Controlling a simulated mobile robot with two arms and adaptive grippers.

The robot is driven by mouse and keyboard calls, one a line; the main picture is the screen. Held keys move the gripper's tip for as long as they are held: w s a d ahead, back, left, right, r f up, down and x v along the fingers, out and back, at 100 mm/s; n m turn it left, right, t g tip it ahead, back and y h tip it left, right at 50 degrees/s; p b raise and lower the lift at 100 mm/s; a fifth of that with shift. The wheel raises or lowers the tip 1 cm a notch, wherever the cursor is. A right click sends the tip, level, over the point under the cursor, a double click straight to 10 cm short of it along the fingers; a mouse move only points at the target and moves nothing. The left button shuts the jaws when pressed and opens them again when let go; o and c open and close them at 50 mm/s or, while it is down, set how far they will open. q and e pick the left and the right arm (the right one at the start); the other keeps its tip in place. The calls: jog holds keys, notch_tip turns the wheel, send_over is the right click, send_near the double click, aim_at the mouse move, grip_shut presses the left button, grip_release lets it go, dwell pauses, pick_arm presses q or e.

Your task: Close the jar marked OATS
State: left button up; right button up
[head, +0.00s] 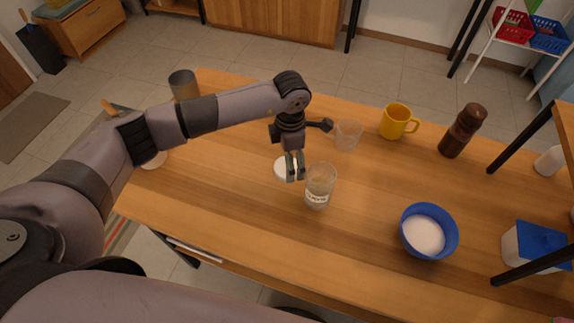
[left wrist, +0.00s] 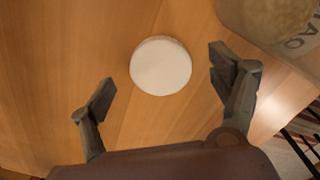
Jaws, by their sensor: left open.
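The clear jar (head: 318,187) stands open on the wooden table, with a pale label on its front and light contents inside. In the left wrist view the jar (left wrist: 262,18) is cut off at the top right, with the letters "OA" readable on its label. A round white lid (head: 281,169) lies flat on the table just left of the jar. My left gripper (head: 295,172) points down above the lid. In the left wrist view the lid (left wrist: 160,66) sits between the open fingers, apart from both. My right gripper is not in view.
A clear glass (head: 348,135) and a yellow mug (head: 396,121) stand behind the jar. A brown mill (head: 460,132), a blue bowl of white stuff (head: 446,240) and a blue-lidded container (head: 533,245) are to the right. A grey canister (head: 184,85) stands at the back left. The table's front-left is clear.

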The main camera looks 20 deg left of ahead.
pick_arm(q)
jog(key=shift+f, duration=1.3)
jog(key=shift+c, duration=0.2)
jog(key=c, duration=1)
